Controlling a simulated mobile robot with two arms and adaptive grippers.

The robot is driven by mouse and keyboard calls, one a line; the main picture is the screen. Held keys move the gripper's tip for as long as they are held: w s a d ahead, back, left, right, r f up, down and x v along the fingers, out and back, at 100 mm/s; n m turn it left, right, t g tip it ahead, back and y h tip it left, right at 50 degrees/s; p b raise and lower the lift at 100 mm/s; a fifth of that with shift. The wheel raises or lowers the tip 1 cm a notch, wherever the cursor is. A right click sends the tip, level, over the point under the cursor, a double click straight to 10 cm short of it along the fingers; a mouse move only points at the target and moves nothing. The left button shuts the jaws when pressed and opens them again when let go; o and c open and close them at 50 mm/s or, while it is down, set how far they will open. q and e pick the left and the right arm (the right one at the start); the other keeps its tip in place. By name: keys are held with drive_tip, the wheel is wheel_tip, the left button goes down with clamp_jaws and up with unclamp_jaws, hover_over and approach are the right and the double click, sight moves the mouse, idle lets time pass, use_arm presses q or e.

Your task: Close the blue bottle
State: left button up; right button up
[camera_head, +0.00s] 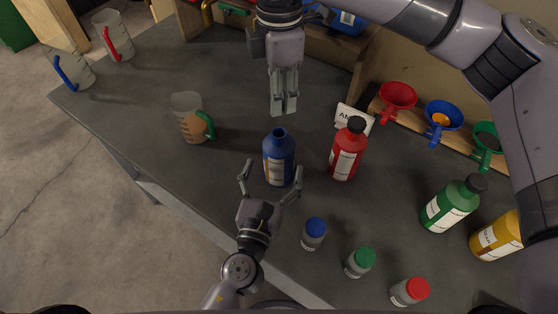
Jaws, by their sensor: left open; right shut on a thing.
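The blue bottle (279,160) stands upright on the dark grey table, with a white label on its side. Its neck shows no cap on top. My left gripper (272,170) is open, with one finger on each side of the bottle and gaps visible between fingers and bottle. My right gripper (284,107) points down above and behind the bottle, its fingers close together. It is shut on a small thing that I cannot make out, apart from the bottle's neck.
A red bottle (347,152) stands close on the right, with a small white sign (354,119) behind it. Capped jars (313,236) stand at the front right. Green (450,205) and yellow (497,238) bottles stand farther right. A measuring jug (190,117) stands left.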

sight(275, 165)
use_arm(q)
drive_tip(key=x, duration=0.4)
drive_tip(key=shift+w+d, duration=0.1)
drive_tip(key=shift+w, duration=0.3)
drive_tip(key=shift+c, duration=0.4)
drive_tip(key=c, duration=1.7)
